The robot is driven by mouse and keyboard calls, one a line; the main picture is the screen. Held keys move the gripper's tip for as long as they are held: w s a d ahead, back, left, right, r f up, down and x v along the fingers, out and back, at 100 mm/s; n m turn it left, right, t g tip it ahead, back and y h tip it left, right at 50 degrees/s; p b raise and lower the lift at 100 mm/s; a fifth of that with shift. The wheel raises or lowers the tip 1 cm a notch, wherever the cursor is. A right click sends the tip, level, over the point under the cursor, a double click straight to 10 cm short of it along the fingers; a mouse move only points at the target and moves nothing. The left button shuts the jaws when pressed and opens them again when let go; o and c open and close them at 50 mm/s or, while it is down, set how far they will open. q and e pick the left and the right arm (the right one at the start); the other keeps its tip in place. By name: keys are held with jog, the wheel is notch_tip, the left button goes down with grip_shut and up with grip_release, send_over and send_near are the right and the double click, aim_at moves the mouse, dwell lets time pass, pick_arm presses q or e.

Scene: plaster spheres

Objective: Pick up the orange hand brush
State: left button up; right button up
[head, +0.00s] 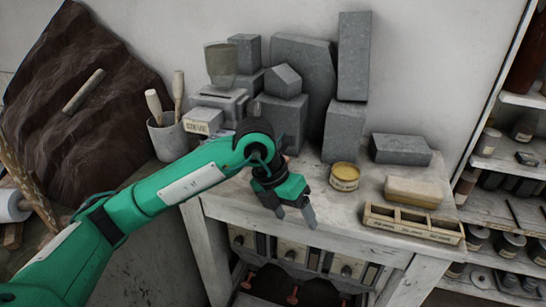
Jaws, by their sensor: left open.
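My left gripper (296,214) hangs at the front edge of the workbench (345,200), fingers pointing down, apart and with nothing between them. No orange hand brush shows clearly. A small orange-pink bit (287,158) shows just behind my left wrist, mostly hidden by it; I cannot tell what it belongs to. My right gripper is not in view.
A yellow-rimmed tin (345,177) stands right of my gripper, a wooden compartment tray (412,224) at the bench's right front. Grey stone blocks (305,65) crowd the back. A pot with tools (167,135) stands left. Shelves (500,155) rise on the right.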

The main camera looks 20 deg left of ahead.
pick_arm(q)
jog(key=w+a+r+n+t+y+p, duration=0.3)
jog(key=w+a+r+t+y+p, duration=0.1)
jog(key=w+a+r, duration=0.55)
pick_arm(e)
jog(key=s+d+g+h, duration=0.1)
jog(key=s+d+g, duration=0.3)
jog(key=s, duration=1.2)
pick_arm(q)
jog(key=x, duration=0.2)
jog(key=p+x, duration=0.2)
jog(key=x, duration=0.1)
jog(key=shift+s+f, duration=0.2)
jog(key=shift+f, duration=0.2)
jog(key=shift+w+f, duration=0.2)
jog(key=shift+f, duration=0.4)
jog(key=shift+w+f+p, duration=0.25)
jog(key=shift+f+p, duration=0.25)
jog(key=shift+p, duration=0.3)
jog(key=p+x, duration=0.1)
jog(key=x, duration=0.2)
jog(key=shift+f+p, duration=0.15)
jog(key=shift+p, duration=0.15)
jog(key=shift+w+f, duration=0.1)
jog(key=shift+f, duration=0.3)
jog(key=c, duration=1.1)
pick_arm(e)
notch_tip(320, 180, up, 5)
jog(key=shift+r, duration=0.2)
